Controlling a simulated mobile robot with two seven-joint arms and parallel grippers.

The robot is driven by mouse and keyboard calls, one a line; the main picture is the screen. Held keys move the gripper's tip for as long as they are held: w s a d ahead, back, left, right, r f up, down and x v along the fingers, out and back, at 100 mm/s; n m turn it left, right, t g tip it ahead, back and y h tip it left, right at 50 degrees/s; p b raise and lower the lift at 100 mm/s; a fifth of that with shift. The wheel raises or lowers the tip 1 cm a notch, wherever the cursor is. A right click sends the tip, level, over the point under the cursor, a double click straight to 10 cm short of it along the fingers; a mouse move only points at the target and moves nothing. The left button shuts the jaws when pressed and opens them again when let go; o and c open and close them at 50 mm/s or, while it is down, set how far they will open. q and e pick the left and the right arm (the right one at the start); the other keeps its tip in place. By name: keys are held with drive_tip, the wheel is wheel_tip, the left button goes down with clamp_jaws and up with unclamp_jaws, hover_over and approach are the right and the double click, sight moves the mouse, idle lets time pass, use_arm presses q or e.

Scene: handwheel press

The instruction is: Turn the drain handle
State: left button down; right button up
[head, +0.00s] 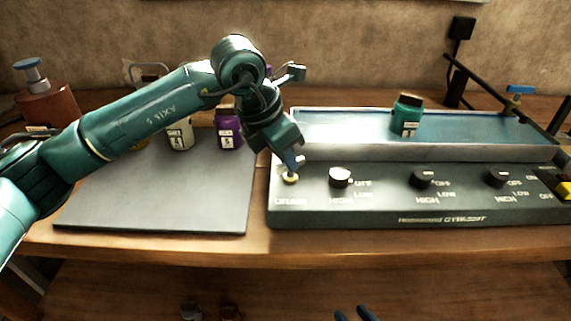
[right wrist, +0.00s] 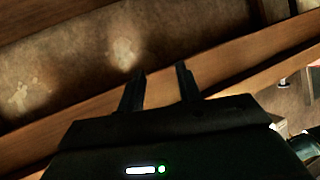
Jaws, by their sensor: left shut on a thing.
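The drain handle (head: 290,179) is a small pale knob at the left end of the dark control panel (head: 350,212), above the word DRAIN. My left gripper (head: 292,166) reaches down onto it from above and is shut on it. The gripper hides part of the handle, so its turn angle is hard to tell. My right gripper (right wrist: 160,71) shows in the right wrist view with its two fingers apart and nothing between them. Two dark blue fingertips (head: 356,313) also show at the bottom edge of the head view.
Black knobs (head: 340,177) line the panel right of the handle. A blue-handled tap (head: 520,90) stands back right.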

use_arm(q)
drive_tip(key=shift+f+n+b, duration=0.25)
drive_tip(key=shift+n+b, duration=0.15)
drive_tip(key=shift+n, duration=0.2)
drive_tip(key=n+b, duration=0.1)
drive_tip(key=n+t+y+b, duration=0.1)
drive_tip(key=n+b, duration=0.1)
drive_tip(key=n+y+b, duration=0.1)
drive_tip(key=n+b, duration=0.1)
drive_tip(key=shift+s+d+t, duration=0.2)
drive_tip(key=shift+d+t, duration=0.05)
drive_tip(key=shift+t, duration=0.05)
drive_tip(key=n+y+b, duration=0.1)
drive_tip(key=n+b, duration=0.1)
drive_tip(key=n, duration=0.1)
drive_tip(key=shift+d+r, duration=0.1)
drive_tip(key=shift+r, duration=0.05)
drive_tip(key=shift+r+n+y+b, duration=0.1)
drive_tip(key=shift+n+y+b, duration=0.4)
drive_tip(key=shift+n, duration=0.5)
use_arm(e)
drive_tip(key=f, duration=0.1)
drive_tip(key=f+n+t, duration=0.1)
drive_tip(key=s+f, duration=0.1)
drive_tip(key=shift+d+n, duration=0.3)
drive_tip(key=shift+d, duration=0.1)
drive_tip(key=shift+w+r, duration=0.15)
use_arm(q)
drive_tip(key=c, duration=1.5)
unclamp_jaws()
